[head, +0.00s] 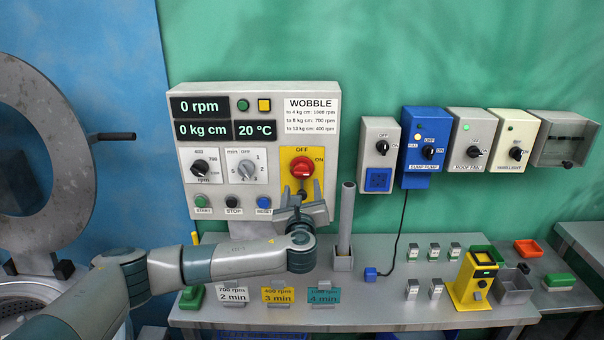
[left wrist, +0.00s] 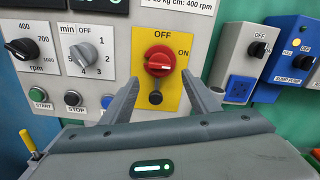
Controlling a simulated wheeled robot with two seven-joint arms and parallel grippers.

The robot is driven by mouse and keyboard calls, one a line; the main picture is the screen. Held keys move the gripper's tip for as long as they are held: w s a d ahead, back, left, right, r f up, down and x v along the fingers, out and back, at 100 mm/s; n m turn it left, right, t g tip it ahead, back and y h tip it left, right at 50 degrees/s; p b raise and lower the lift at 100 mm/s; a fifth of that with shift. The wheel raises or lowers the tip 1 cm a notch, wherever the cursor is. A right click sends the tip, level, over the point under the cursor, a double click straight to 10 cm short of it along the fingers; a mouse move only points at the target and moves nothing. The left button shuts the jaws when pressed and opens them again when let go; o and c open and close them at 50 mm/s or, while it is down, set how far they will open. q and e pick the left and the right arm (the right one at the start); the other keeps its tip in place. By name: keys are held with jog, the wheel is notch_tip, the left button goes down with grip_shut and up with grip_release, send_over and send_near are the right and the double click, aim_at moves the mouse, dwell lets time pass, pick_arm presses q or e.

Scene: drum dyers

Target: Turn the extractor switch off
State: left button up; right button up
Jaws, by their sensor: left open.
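A red rotary switch (head: 302,167) sits on a yellow plate at the right of the machine's control panel, marked OFF at the top and ON at the upper right. In the left wrist view the red switch (left wrist: 159,64) has its handle lying roughly crosswise, with a white mark toward the right, on the ON side. No label reading "extractor" is legible. My left gripper (head: 301,194) is open and empty, just below and in front of the switch. In the wrist view its fingers (left wrist: 161,80) stand either side of the yellow plate, apart from the knob.
The control panel (head: 220,160) also bears two selector knobs, buttons and readouts of 0 rpm. Wall switch boxes, such as the sump pump (head: 423,145), hang to the right. A grey post (head: 346,215) stands close right of my gripper. Coloured cards (head: 278,295) stand along the bench front.

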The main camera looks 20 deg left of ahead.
aim_at(302, 176)
pick_arm(q)
jog(key=shift+p+x, duration=1.1)
jog(key=shift+x, duration=2.55)
jog(key=shift+a, duration=0.1)
jog(key=shift+f, duration=0.1)
jog(key=c, duration=1)
